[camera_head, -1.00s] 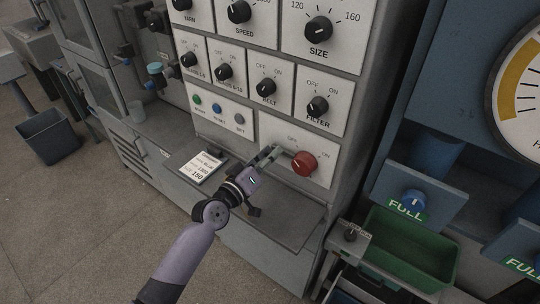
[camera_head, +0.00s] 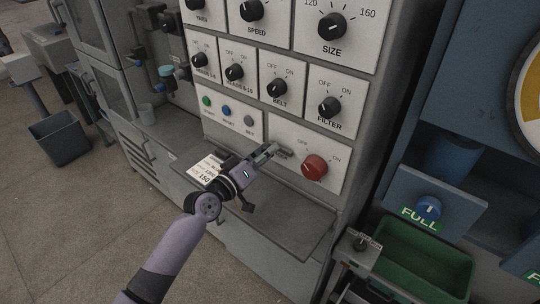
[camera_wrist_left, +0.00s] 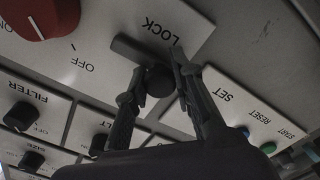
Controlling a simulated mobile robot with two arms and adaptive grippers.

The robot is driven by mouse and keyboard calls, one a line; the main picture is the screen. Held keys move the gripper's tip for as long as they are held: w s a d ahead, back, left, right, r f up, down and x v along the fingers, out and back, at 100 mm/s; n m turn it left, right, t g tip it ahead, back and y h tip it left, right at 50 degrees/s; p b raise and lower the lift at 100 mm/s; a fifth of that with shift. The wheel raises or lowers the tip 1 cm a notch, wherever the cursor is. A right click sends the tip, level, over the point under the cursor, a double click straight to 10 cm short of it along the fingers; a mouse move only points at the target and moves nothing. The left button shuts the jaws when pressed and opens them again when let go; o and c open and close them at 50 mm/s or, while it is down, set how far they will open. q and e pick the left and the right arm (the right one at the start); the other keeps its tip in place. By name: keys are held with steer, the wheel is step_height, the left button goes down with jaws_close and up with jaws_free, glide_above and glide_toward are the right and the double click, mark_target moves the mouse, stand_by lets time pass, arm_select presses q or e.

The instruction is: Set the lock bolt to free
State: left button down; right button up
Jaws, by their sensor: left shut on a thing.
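The lock bolt (camera_wrist_left: 135,50) is a dark bar with a round knob (camera_wrist_left: 158,80) at its end, on a light panel plate. In the left wrist view it lies beside the word LOCK, and any FREE label is hidden or out of view. My left gripper (camera_wrist_left: 160,85) is shut on the bolt's knob, one finger on each side. In the head view the left gripper (camera_head: 272,150) reaches the panel left of the red knob (camera_head: 314,167), and its fingers largely hide the bolt. My right gripper is in neither view.
Black dials, such as the filter dial (camera_head: 329,107), sit above. Small push buttons, including a blue one (camera_head: 226,111), are to the left. A grey shelf (camera_head: 290,215) juts out below the panel. A green bin (camera_head: 420,262) stands at the right.

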arm_select(q)
steer(key=c, duration=1.3)
jaws_free()
steer(key=shift+w+a, duration=0.2)
steer(key=shift+a, duration=0.1)
steer(key=shift+c, duration=0.2)
steer(key=shift+d, duration=0.1)
steer(key=shift+s, duration=0.1)
steer(key=v, duration=1.2)
